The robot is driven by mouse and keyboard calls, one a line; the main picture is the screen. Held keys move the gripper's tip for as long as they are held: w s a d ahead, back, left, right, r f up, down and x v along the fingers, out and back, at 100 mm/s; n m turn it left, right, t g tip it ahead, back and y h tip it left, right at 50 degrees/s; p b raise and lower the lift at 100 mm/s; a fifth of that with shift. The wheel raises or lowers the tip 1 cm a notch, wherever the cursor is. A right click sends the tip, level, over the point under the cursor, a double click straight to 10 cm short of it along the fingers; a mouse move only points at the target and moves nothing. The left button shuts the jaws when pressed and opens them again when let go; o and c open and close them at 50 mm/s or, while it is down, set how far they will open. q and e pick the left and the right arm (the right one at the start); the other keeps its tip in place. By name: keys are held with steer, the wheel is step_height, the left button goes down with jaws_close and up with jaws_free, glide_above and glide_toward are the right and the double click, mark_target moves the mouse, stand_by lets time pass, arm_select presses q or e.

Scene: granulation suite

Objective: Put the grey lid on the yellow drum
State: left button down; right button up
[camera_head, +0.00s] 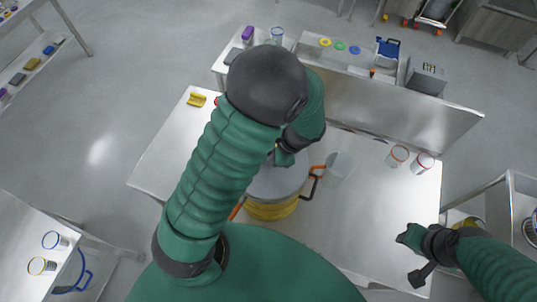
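The yellow drum (270,210) is at the front middle of the steel table. The grey lid (277,186) is over the drum's top, and my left arm covers part of both. I cannot tell whether the lid is seated or slightly above the rim. My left gripper (285,158) is just above the lid's middle. Its fingertips are mostly hidden, so its hold on the lid is unclear. Orange and black handles (317,171) stick out at the drum's right side. My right gripper (412,257) is at the table's front right, away from the drum; its finger gap is unclear.
A clear container (341,166) stands right of the drum. Two red-rimmed cups (410,160) stand at the table's right end. A yellow object (197,100) lies at the back left. A steel panel (400,108) rises along the back edge. Bare tabletop (375,215) lies right of the drum.

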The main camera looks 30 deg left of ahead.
arm_select(q)
steer(key=shift+f, duration=0.3)
stand_by(0.4)
steer(key=c, duration=1.4)
jaws_free()
steer(key=shift+o, duration=0.2)
steer(key=shift+d+r+b, duration=0.15)
steer(key=shift+r+b, duration=0.15)
steer(key=b+v, duration=0.3)
steer(key=v, duration=1.3)
steer(key=shift+d+b, duration=0.15)
steer(key=shift+b, duration=0.2)
